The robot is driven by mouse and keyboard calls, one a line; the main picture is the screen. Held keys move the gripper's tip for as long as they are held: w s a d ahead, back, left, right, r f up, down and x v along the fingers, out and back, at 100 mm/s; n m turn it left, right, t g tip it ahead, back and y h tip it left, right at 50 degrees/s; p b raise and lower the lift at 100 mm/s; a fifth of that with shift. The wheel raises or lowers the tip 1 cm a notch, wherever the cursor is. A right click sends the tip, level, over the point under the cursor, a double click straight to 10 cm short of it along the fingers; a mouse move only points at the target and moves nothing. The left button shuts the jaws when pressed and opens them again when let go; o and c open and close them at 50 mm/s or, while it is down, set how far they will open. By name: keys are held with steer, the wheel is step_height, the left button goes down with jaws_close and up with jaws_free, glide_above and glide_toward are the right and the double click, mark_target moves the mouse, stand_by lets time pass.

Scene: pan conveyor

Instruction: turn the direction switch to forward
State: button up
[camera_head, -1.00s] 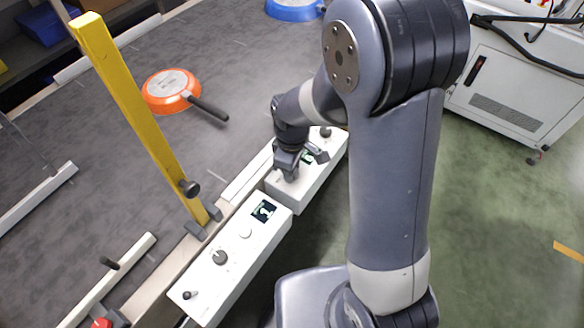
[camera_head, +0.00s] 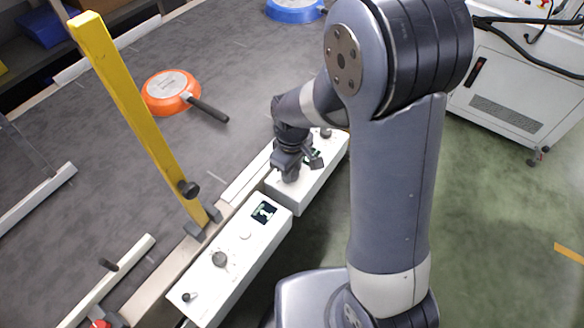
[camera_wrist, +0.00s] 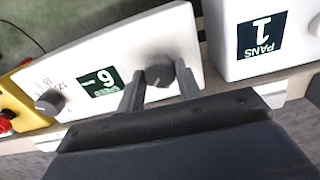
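The far white control box (camera_head: 312,184) lies along the conveyor's edge and also shows in the wrist view (camera_wrist: 190,30). It carries a dark round knob (camera_wrist: 160,70), a display (camera_wrist: 98,82) and a second dark knob (camera_wrist: 50,102) with number marks. My gripper (camera_wrist: 160,74) is open with its fingertips on either side of the first knob. I cannot tell whether they touch it. In the head view my gripper (camera_head: 302,170) hides that part of the box. No label naming a direction switch is readable, and the knob's setting is unclear.
A nearer white box (camera_head: 230,262) has a display, a knob (camera_head: 219,259) and a small lever (camera_head: 189,297). A yellow post (camera_head: 135,110) rises beside it. An orange pan (camera_head: 170,88) lies on the grey belt (camera_head: 240,60). A red button (camera_wrist: 6,124) is at the wrist view's left.

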steer(key=o, duration=0.4)
step_height(320, 180, up, 11)
steer(key=shift+f, duration=0.1)
stand_by(0.4)
step_height(320, 180, down, 11)
stand_by(0.7)
stand_by(0.4)
